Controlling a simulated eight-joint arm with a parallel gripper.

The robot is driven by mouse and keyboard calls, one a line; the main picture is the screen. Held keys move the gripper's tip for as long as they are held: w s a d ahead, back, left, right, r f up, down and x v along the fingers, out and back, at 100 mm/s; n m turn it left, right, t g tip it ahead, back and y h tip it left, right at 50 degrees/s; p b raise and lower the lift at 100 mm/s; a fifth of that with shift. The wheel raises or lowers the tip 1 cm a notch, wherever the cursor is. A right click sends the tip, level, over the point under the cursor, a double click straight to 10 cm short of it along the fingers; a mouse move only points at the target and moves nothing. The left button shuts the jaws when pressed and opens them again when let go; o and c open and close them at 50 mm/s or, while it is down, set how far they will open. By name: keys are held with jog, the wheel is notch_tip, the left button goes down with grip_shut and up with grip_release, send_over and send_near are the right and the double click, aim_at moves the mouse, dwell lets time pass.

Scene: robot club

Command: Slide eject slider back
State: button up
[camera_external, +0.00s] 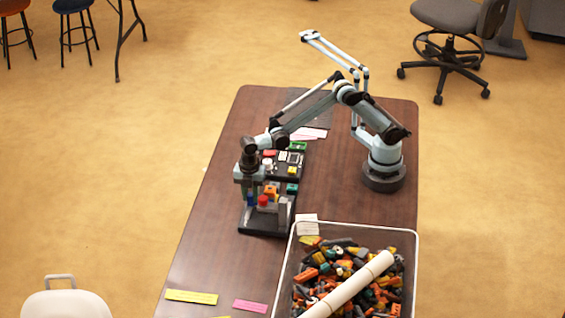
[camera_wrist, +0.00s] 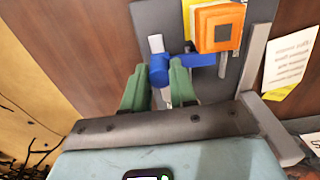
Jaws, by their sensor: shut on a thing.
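The blue slider (camera_wrist: 159,70) sits on a dark grey plate in the wrist view. In the external view my gripper (camera_external: 249,190) points down over the left part of the black-based device (camera_external: 262,226), where a bit of the blue slider (camera_external: 250,199) shows. The fingers partly hide the knob and the plate below it.
An orange and yellow block (camera_wrist: 216,27) stands just right of the slider. A red button (camera_external: 263,201) is on the device. A black board (camera_external: 284,170) with small parts lies behind. A bin (camera_external: 416,270) of mixed bricks stands at the front right. The table's left edge is close.

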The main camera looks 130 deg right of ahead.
jog(key=shift+w+a, duration=2.05)
jog(key=shift+a, duration=0.05)
jog(key=shift+w, duration=0.1)
jog(key=shift+o, duration=0.8)
jog(key=shift+w+a, duration=0.2)
jog(key=shift+a, duration=0.1)
jog(key=o, duration=0.6)
jog(key=shift+s, duration=0.1)
jog(key=shift+r, duration=0.15)
jog(key=shift+s+r, duration=0.1)
jog(key=shift+r, duration=0.2)
jog(key=shift+d+r, duration=0.2)
jog(key=shift+r, duration=2.35)
